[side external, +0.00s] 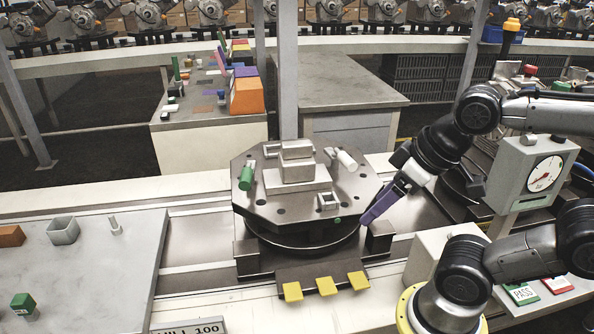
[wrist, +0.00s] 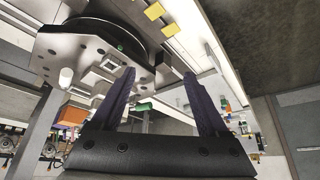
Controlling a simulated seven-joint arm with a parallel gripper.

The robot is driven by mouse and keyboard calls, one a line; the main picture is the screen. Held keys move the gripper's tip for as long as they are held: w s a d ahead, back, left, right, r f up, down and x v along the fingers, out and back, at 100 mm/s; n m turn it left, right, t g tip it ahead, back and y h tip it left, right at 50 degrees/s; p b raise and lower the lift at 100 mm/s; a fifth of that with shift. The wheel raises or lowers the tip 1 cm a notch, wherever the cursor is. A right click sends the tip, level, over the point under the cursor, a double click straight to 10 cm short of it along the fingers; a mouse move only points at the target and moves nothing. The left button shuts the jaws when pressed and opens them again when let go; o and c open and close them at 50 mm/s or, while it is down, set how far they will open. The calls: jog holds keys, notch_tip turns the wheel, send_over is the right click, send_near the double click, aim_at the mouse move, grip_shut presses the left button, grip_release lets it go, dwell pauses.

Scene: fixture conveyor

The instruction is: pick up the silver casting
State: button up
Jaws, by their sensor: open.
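The silver casting (side external: 297,165) is a stepped grey metal block with a smaller block on top. It sits upright near the middle of the dark octagonal fixture plate (side external: 268,210) in the side view. My gripper (side external: 370,214) has purple fingers and hangs just right of the plate, angled down-left, apart from the casting. In the wrist view my gripper (wrist: 160,74) is open with nothing between its fingertips. The plate (wrist: 60,48) shows there at upper left.
Around the casting stand a green cylinder (side external: 247,176), a white cylinder (side external: 346,160) and small square metal frames (side external: 328,201). Yellow pads (side external: 326,286) lie in front of the plate. A dial gauge box (side external: 530,177) stands at right. A grey plate (side external: 85,270) carries parts at left.

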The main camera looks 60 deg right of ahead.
jog(key=w+d+r+n+g, duration=0.1)
jog(key=w+d+r+n, duration=0.1)
jog(key=w+r+n, duration=0.5)
jog(key=w+d+r+n+g, duration=0.2)
jog(key=w+r, duration=0.3)
jog(key=r, duration=0.6)
jog(key=g, duration=0.3)
send_over(296, 143)
notch_tip(296, 143, down, 8)
notch_tip(296, 143, down, 13)
jog(key=shift+f, duration=0.2)
